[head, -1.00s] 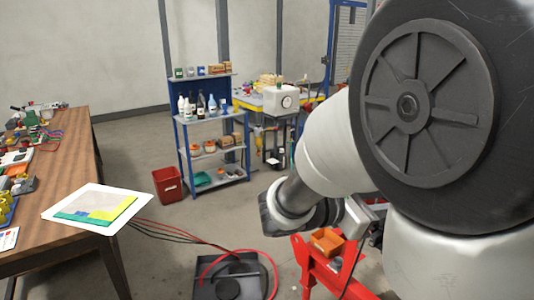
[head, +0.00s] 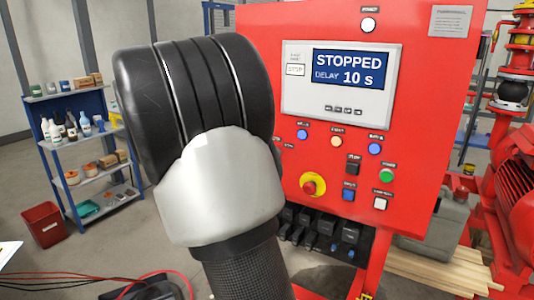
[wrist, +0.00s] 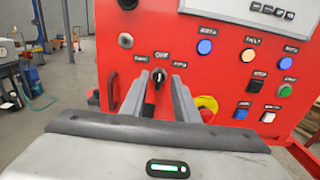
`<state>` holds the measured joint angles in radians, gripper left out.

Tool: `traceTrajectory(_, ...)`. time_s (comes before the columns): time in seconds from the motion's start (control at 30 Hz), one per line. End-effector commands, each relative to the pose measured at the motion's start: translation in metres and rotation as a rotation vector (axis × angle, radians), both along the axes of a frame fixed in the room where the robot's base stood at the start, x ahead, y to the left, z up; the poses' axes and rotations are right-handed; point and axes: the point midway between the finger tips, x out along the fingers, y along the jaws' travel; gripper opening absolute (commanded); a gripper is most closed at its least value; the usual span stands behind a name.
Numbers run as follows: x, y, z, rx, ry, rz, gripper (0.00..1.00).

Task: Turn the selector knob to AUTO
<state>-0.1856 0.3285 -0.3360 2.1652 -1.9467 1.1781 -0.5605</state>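The selector knob (wrist: 158,80) is small and black with a pale pointer mark. It sits on the red control panel (wrist: 225,85) in the wrist view, and its pointer looks roughly upright, towards the middle label. Small blurred labels lie to its left, above it and to its right; the right one seems to read AUTO. My gripper (wrist: 158,74) is open, its two fingers appearing on either side of the knob. I cannot tell whether they touch it or how far off they are. In the head view my arm hides the knob and gripper.
On the panel are a display (head: 350,68) reading STOPPED, DELAY 10 s, a red emergency stop (head: 313,185) on yellow, a green button (head: 386,176) and several lamps. A shelf unit (head: 85,140) and red bin (head: 43,225) stand behind left.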

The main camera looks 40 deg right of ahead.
Motion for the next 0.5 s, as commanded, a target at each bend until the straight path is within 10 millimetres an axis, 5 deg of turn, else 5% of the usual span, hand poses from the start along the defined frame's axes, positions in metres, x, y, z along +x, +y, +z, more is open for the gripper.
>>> traceTrajectory(0.2,0.013,-0.031,0.0,0.0,0.001,-0.002,0.28)
traceTrajectory(0.5,0.017,-0.042,0.0,0.0,0.0,0.0,0.28)
